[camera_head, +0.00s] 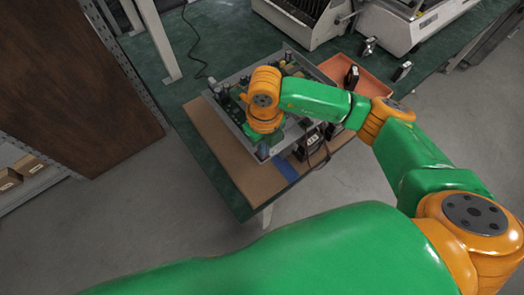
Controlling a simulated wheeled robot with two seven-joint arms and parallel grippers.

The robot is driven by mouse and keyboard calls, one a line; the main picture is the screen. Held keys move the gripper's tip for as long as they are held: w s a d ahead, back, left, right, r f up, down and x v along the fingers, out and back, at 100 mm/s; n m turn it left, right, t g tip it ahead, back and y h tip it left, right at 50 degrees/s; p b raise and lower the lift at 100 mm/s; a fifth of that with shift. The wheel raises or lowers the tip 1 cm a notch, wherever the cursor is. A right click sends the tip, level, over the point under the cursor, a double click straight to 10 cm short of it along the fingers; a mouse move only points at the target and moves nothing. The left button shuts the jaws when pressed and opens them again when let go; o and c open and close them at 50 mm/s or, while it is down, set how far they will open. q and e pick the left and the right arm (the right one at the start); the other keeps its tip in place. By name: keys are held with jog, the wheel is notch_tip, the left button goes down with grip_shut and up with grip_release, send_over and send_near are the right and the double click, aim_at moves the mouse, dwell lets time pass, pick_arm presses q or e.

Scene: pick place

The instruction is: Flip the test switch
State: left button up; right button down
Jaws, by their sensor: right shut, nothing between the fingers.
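A grey open tray (222,113) holding electronic parts lies on a brown mat on the green table. My right arm reaches in from the right, and its wrist stands over the tray. My right gripper (262,148) is at the near left part of the tray, pointing down among the parts. It is shut and empty, and its fingertips are mostly hidden by the wrist. I cannot make out the test switch; it is too small or is hidden under my arm. Whether the gripper touches anything cannot be told. My left gripper is not in view.
A brown mat (215,137) lies under the tray. Dark cables and small dark parts (310,146) lie right of it. An orange bin (369,83) and grey machines (303,18) stand behind. A brown panel (70,85) is at the left. Grey floor is open in front.

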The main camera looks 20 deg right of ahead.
jog(key=shift+s+f, duration=0.1)
jog(key=shift+f, duration=0.2)
notch_tip(320, 180, up, 7)
jog(key=p, duration=0.4)
jog(key=shift+r+p, duration=0.1)
jog(key=shift+p, duration=0.25)
